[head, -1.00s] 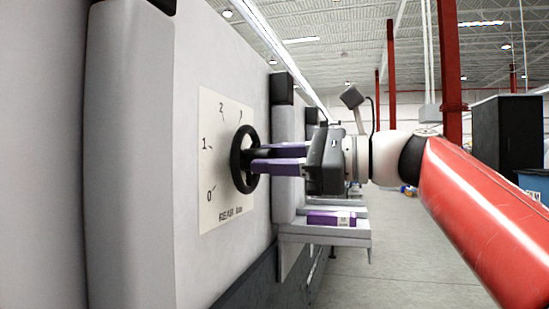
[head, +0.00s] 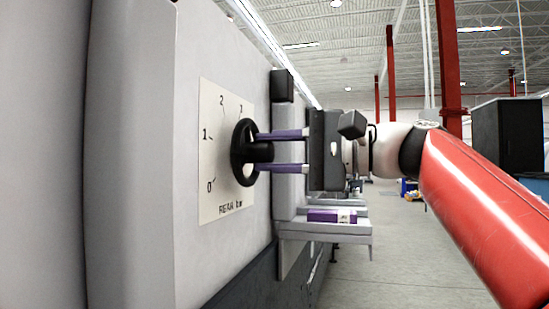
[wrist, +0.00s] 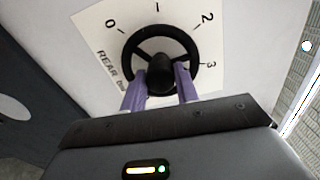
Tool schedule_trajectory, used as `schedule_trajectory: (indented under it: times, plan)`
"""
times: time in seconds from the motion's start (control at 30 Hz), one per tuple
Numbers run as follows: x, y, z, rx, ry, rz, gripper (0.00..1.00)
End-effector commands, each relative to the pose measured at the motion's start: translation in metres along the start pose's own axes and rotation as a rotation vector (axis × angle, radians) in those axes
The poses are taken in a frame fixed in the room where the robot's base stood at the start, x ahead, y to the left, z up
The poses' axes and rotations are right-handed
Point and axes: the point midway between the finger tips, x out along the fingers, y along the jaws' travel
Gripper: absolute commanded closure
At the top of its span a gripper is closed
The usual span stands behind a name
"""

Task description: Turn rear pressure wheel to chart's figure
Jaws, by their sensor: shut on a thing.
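The rear pressure wheel (head: 239,153) is a black handwheel in front of a pale dial plate (head: 213,205) marked 0 to 3 and labelled "REAR bar". The wheel and plate also show in the wrist view, the wheel (wrist: 133,46) with its black hub and the plate (wrist: 97,27) around it. My gripper (head: 262,151) has its two purple fingers shut on the wheel's hub, one finger on each side. In the wrist view my gripper (wrist: 160,88) covers the wheel's lower part. I cannot make out a pointer. The chart is not recognisable in these views.
A grey ledge (head: 325,228) with a purple and white box (head: 332,216) sits beyond the wheel, below my gripper. The machine's pale panel (head: 133,200) stands close on the left.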

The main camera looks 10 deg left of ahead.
Motion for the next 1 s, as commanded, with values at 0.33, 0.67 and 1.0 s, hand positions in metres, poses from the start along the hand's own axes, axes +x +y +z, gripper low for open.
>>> schedule_trajectory:
  times: [0.33, 0.67, 1.0]
  plan:
    - [0.0, 0.0035, -0.0002, -0.329, 0.0, 0.002, 0.92]
    - [-0.0002, 0.0045, -0.0008, -0.642, 0.001, 0.003, 0.92]
    - [-0.0001, 0.0053, -0.0016, -0.964, 0.001, 0.003, 0.92]
